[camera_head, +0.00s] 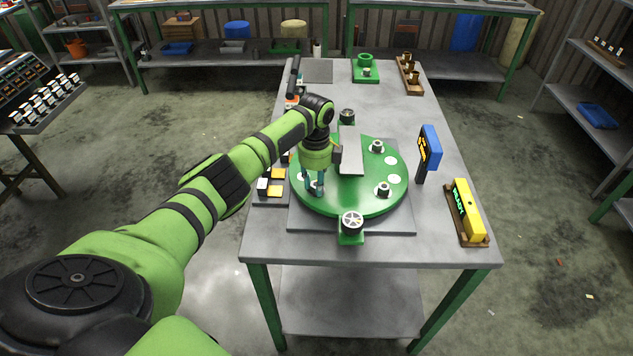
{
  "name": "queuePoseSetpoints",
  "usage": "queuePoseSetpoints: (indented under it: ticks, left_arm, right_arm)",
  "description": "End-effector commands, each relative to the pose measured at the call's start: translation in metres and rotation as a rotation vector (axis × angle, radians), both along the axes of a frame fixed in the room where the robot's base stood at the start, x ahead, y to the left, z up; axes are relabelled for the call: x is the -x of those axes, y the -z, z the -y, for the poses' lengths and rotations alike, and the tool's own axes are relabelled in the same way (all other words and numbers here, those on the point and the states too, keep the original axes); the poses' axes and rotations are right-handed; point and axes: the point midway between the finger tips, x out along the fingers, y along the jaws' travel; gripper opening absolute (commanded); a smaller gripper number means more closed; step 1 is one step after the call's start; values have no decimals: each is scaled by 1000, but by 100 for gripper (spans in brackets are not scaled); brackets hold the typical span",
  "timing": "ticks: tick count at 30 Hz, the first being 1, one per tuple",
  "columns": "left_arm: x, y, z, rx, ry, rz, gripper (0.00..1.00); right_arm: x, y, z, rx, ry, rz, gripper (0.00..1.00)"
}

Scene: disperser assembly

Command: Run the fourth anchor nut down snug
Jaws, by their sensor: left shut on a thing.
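A round green disc (358,204) lies on a grey square base plate (400,224) on the table. Two anchor nuts stand on dark-based posts on its right half: one at the back right (377,146) and one at the front right (384,188). My left gripper (315,188) points straight down at the disc's front left. It is shut on an anchor nut there, which its fingers mostly hide. My left wrist covers part of the disc's back left. My right gripper is out of view.
A grey flat panel (350,152) stands beside my wrist over the disc. A blue-backed tool (430,148) and a yellow device (467,210) stand at right. Small blocks lie left.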

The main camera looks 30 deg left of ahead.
Motion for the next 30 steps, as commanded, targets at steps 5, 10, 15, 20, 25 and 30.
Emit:
queuePoseSetpoints:
  ticks: [5, 10, 15, 20, 25, 30]
  left_arm:
    - [3, 2, -6, -12, 33, -10, 0]
    - [3, 2, -6, -12, 45, -9, 0]
    - [2, 1, -6, -12, 45, -7, 0]
    - [2, 1, -7, -11, 44, -5, 38]
    - [1, 0, -5, -8, 46, -2, 53]
    - [0, 0, -3, -5, 49, 0, 53]
  right_arm:
    - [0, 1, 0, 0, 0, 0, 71]
    - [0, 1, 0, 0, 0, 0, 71]
    - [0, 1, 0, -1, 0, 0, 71]
    - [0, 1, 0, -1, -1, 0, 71]
    - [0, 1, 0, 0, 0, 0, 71]
    - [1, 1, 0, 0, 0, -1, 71]
